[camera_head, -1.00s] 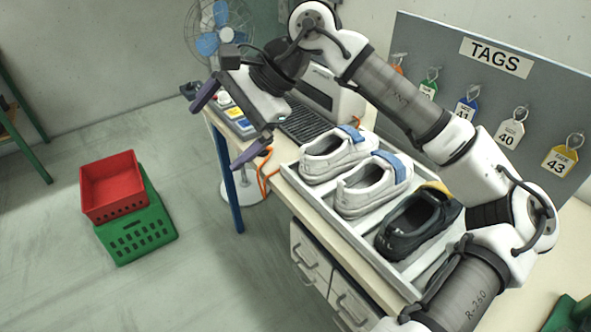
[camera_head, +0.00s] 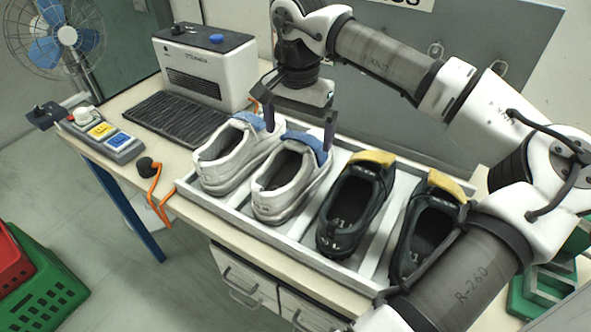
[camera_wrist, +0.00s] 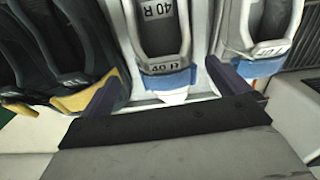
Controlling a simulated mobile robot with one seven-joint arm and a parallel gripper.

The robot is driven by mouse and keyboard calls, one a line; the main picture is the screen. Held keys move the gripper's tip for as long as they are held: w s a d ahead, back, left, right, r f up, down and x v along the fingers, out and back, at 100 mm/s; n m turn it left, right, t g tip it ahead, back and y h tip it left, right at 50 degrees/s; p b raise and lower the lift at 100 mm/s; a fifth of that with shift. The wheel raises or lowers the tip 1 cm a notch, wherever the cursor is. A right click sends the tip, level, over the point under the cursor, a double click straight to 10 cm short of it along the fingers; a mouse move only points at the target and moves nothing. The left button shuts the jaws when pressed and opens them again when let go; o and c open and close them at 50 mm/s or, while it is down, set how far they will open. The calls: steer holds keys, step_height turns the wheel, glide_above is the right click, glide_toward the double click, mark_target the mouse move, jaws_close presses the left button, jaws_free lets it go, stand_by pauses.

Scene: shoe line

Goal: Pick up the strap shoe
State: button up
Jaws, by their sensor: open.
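A whitish shoe with a blue band (camera_head: 284,190) is second from the left in a light tray (camera_head: 240,222). Its band also shows in the wrist view (camera_wrist: 168,79), with "40 R" labels inside the shoe. A similar whitish shoe (camera_head: 228,165) is to its left. Two black shoes with yellow bands, one nearer (camera_head: 347,212) and one farther right (camera_head: 424,232), are to its right. My gripper (camera_head: 299,133) is open and empty at the banded end of the second whitish shoe. In the wrist view its fingers (camera_wrist: 165,90) are on either side of that end; I cannot tell if they touch.
A white box-shaped device (camera_head: 207,75), a dark mat (camera_head: 178,118) and a button panel (camera_head: 105,138) are left on the table. A grey board (camera_head: 450,80) stands behind the tray. Green and red crates are on the floor at left.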

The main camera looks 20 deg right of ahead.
mark_target(297, 154)
steer(key=f, duration=0.2)
steer(key=f+p, duration=0.1)
steer(key=f, duration=0.2)
steer(key=f+p, duration=0.1)
steer(key=f, duration=0.2)
steer(key=shift+w, duration=0.35)
steer(key=c, duration=1.1)
